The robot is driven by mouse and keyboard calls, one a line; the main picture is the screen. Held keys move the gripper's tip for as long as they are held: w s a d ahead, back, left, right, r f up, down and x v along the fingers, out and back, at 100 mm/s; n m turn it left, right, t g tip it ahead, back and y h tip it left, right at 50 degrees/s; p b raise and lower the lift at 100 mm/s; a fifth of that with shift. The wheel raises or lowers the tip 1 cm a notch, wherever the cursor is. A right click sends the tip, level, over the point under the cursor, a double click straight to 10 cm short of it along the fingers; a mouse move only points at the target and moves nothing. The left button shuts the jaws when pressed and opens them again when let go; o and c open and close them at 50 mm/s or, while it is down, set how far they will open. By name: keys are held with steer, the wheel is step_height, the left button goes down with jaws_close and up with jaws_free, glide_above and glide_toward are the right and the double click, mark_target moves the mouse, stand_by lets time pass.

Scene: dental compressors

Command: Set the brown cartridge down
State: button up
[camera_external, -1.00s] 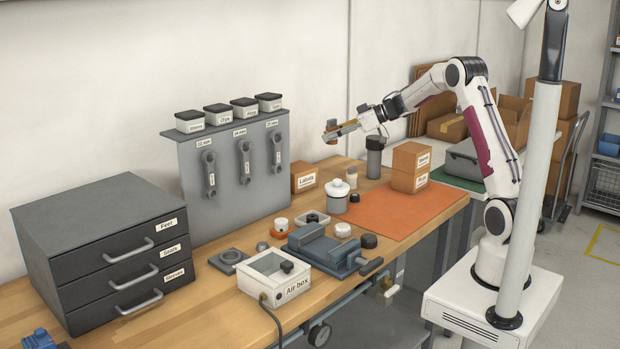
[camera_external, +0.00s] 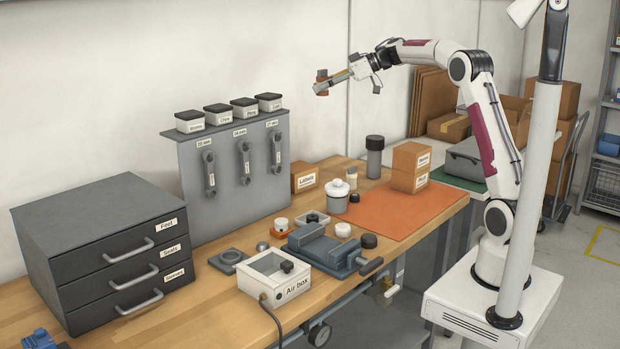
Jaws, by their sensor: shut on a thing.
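The gripper points to the left, in front of the pale wall.
A grey tool panel (camera_external: 240,165) with canisters on top stands left. A blue-grey vise (camera_external: 322,249) and the Air box (camera_external: 273,277) are in front. The mat's front is clear.

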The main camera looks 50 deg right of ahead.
steer(key=w+a+n+g+y, duration=0.1)
steer(key=a+n+g+y, duration=0.1)
steer(key=a, duration=1.1)
steer(key=n+g+y, duration=0.3)
steer(key=n+g, duration=0.3)
glide_above(231, 258)
steer(key=f, duration=0.1)
step_height(231, 258, down, 25)
steer(key=shift+f, duration=0.15)
jaws_close()
steer(key=shift+f, duration=3)
steer(key=shift+f, duration=1.85)
steer(key=shift+f, duration=0.1)
